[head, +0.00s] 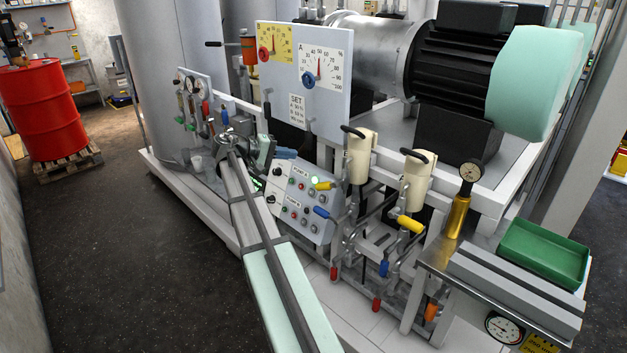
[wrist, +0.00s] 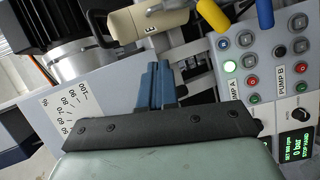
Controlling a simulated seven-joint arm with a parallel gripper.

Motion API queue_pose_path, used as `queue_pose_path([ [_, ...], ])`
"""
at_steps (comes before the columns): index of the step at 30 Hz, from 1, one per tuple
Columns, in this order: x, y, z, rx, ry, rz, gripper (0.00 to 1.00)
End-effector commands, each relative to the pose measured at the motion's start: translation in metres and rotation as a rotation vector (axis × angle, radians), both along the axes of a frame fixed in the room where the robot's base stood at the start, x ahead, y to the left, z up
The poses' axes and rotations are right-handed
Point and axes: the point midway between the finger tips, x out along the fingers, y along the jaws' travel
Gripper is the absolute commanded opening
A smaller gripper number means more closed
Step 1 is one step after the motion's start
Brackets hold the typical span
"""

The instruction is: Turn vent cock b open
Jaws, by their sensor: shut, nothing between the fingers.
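My gripper (head: 287,153) is in front of the panel area, left of the cream pots, with its blue fingers together and empty. The shut fingers also show in the wrist view (wrist: 155,82). Two cream pots with black handles, a left one (head: 360,152) and a right one (head: 415,180), stand above the pipework. Lever handles show below them: yellow (head: 410,224), blue (head: 384,268), red (head: 376,304) and orange (head: 431,312). I cannot tell which is vent cock b; no label for it is readable. My fingers appear apart from all levers.
The pump control box (head: 300,205) is below my gripper, with a yellow lever (head: 322,186) and a blue lever (head: 321,212) at its right edge. The gauge board (head: 330,105) stands behind. A green tray (head: 543,250) is at right.

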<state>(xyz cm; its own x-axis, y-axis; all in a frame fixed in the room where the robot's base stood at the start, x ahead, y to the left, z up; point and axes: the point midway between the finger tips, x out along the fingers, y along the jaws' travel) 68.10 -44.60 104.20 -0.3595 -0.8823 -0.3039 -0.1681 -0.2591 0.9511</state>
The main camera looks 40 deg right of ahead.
Motion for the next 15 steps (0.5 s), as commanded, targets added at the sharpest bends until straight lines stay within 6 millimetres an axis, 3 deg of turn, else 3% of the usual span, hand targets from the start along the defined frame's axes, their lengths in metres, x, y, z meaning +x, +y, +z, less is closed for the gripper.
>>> queue_pose_path([
  [9,0.011,0.01,-0.029,-0.016,-0.508,-0.152,0.0],
  [15,0.014,0.011,-0.034,-0.079,-0.739,-0.251,0.0],
])
